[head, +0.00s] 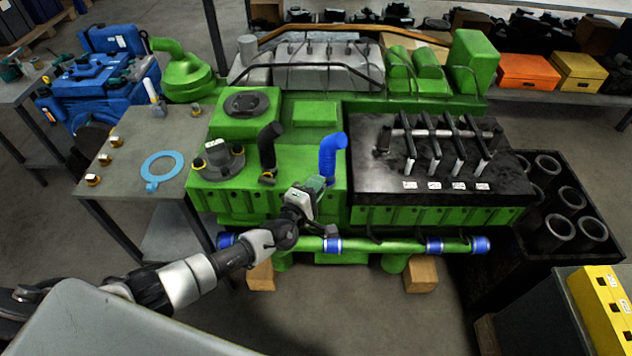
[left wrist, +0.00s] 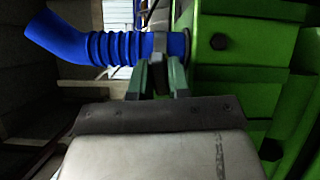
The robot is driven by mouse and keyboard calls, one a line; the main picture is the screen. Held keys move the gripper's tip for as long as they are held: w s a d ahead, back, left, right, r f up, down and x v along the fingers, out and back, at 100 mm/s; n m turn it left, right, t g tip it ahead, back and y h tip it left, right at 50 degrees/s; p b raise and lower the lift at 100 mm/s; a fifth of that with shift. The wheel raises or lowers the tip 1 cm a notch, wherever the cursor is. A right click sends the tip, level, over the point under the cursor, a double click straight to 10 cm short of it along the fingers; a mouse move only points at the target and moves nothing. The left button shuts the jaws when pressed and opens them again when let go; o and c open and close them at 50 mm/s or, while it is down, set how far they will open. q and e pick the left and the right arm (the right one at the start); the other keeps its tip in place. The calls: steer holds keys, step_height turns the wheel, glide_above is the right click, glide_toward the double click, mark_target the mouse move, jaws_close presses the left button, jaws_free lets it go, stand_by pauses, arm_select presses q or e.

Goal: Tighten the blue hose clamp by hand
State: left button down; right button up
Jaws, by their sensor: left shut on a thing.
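The blue hose (head: 331,155) stands bent on the front of the green engine (head: 235,165). In the left wrist view the ribbed blue hose (left wrist: 110,47) meets the green block at a dark flange. A small dark grey clamp piece (left wrist: 158,48) shows at the hose's end near that flange. My left gripper (head: 321,183) is at the base of the hose. Its two green-grey fingers also show in the left wrist view (left wrist: 157,78), shut on the clamp piece. My right gripper is not in view.
A black hose (head: 268,146) stands left of the blue one. A black cover with levers (head: 433,185) is at the right. A green pipe with blue bands (head: 385,246) runs below. A side table (head: 125,205) holds a light blue ring (head: 146,167).

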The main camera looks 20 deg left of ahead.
arm_select(q)
steer(key=m+p, duration=0.1)
steer(key=m, duration=0.2)
steer(key=m+p, duration=0.2)
steer(key=m, duration=0.2)
steer(key=m+p, duration=0.1)
steer(key=m, duration=0.3)
steer(key=shift+s+d+f, duration=0.15)
steer(key=shift+s+f, duration=0.1)
steer(key=shift+f, duration=0.05)
steer(key=shift+m, duration=0.3)
steer(key=c, duration=1.4)
jaws_free()
steer(key=shift+r, duration=0.15)
steer(key=shift+r, duration=0.1)
steer(key=p+v, duration=0.1)
steer(key=v, duration=1)
steer(key=shift+w, duration=0.1)
